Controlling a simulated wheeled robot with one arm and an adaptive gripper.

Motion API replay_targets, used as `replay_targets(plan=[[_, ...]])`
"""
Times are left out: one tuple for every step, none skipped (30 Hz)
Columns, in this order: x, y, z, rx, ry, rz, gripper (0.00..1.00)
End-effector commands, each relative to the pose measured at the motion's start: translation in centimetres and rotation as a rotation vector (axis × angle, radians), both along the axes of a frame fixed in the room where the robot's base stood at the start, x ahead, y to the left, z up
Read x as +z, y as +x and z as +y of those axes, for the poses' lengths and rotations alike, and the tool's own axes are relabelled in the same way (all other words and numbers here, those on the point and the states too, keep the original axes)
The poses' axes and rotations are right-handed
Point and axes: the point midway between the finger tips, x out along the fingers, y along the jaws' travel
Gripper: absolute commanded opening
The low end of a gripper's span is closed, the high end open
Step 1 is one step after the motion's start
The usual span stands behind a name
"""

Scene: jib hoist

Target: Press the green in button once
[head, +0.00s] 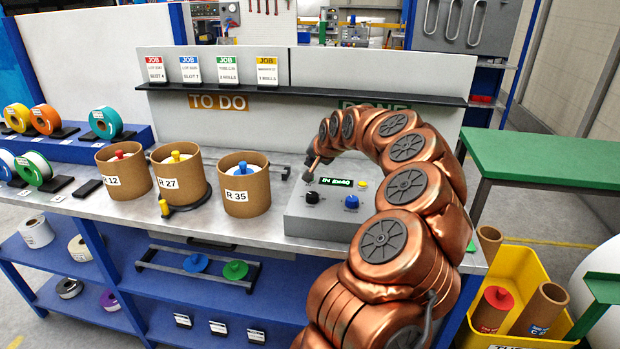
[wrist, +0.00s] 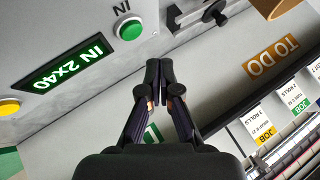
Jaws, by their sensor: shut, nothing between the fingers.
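The green IN button (wrist: 130,28) is a round green cap in a light ring, on the grey control box (head: 300,217). In the wrist view it sits above and left of my fingertips, with "IN" printed beside it. My gripper (wrist: 159,68) is shut and empty, and its tips appear apart from the button. In the head view my gripper (head: 311,167) is over the box's back left corner, and I cannot make out the green button there. The lit display (wrist: 66,74) reads "IN 2x40"; it also shows in the head view (head: 336,182).
The box also carries a yellow button (head: 362,184), a blue knob (head: 351,202) and a black knob (head: 312,197). Cardboard tubs, including R 35 (head: 246,192), stand left of it. A black shelf (head: 300,94) with job cards runs behind.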

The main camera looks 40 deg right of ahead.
Motion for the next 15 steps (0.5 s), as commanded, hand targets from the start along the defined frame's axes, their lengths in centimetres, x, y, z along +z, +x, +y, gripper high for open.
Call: replay_targets(plan=[[0.6, 0.0, 0.0, -0.001, -0.001, -0.002, 0.00], [0.8, 0.0, -0.1, -0.001, -0.002, -0.002, 0.00], [1.2, 0.0, -0.1, -0.002, -0.001, -0.003, 0.00], [1.4, 0.0, -0.1, -0.001, -0.002, -0.002, 0.00], [1.7, 0.0, -0.1, -0.002, -0.003, -0.003, 0.00], [2.0, 0.0, -0.1, -0.002, -0.002, -0.002, 0.00], [2.2, 0.0, -0.1, -0.002, -0.002, -0.002, 0.00], [2.4, 0.0, 0.0, 0.000, -0.002, -0.001, 0.00], [2.6, 0.0, 0.0, -0.001, -0.001, -0.001, 0.00], [2.6, 0.0, 0.0, 0.000, 0.000, 0.000, 0.00], [2.7, 0.0, 0.1, 0.001, 0.001, 0.001, 0.00], [2.7, 0.0, 0.1, 0.001, 0.001, 0.001, 0.00], [2.7, 0.0, 0.1, 0.001, 0.001, 0.001, 0.00], [2.7, 0.0, 0.1, 0.001, 0.001, 0.001, 0.00], [2.7, 0.0, 0.1, 0.001, 0.001, 0.001, 0.00]])
